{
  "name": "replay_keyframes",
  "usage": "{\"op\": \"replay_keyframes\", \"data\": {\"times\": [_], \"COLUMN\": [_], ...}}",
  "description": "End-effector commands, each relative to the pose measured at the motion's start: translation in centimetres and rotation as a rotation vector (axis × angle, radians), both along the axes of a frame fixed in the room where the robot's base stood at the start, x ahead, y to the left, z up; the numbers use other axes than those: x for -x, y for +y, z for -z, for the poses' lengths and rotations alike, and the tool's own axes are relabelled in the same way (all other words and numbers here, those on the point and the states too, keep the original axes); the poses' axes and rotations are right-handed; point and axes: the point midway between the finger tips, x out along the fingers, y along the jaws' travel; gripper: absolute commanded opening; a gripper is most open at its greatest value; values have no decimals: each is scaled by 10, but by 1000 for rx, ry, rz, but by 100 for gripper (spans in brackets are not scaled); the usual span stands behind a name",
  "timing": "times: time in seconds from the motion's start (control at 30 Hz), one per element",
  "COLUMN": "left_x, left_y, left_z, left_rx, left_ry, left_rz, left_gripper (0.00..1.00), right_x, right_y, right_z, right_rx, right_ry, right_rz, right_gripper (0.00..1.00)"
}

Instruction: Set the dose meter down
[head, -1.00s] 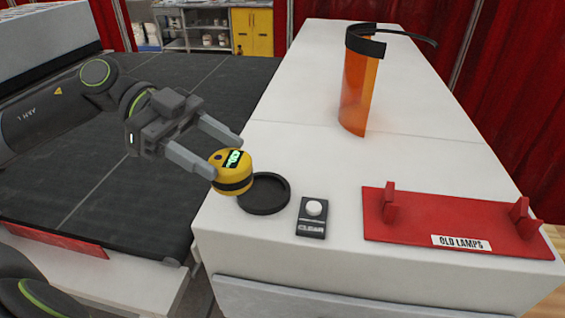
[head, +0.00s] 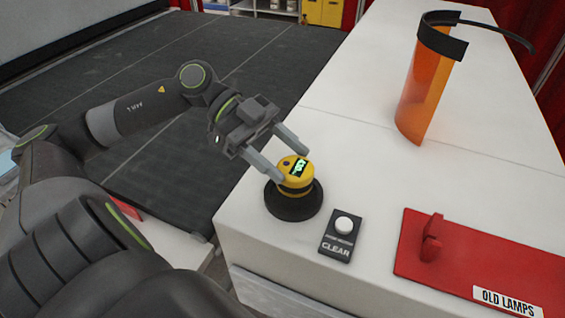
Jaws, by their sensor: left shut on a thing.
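The dose meter (head: 293,181) is a round yellow puck with a black band and a lit green display on top. My left gripper (head: 291,164) is shut on it, one finger on each side. The meter is over the round black dish (head: 292,211) on the white bench top. Its lower part is at the dish, but I cannot tell whether it rests on the dish floor. My right gripper is not in view.
A small dark box with a white button (head: 343,224), marked CLEAR, lies right of the dish. A red OLD LAMPS rack (head: 480,262) lies farther right. An orange visor (head: 423,95) stands at the back. The bench top (head: 345,130) between is clear.

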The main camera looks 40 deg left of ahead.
Motion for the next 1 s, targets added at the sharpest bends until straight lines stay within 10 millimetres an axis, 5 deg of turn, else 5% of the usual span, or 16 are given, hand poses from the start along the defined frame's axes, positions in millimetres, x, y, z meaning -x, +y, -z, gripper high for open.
{"op": "replay_keyframes", "data": {"times": [0.23,0.67,0.7,0.83,1.0], "left_x": [0,0,0,0,0], "left_y": [0,0,0,0,0], "left_z": [25,33,31,31,31], "left_rx": [4,1,0,0,0], "left_ry": [2,1,1,1,1], "left_rz": [-1,0,0,0,0], "left_gripper": [22,22,60,77,77], "right_x": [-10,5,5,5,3], "right_y": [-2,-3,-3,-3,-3], "right_z": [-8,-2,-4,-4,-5], "right_rx": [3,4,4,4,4], "right_ry": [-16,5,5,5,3], "right_rz": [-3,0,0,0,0], "right_gripper": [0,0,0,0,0]}}
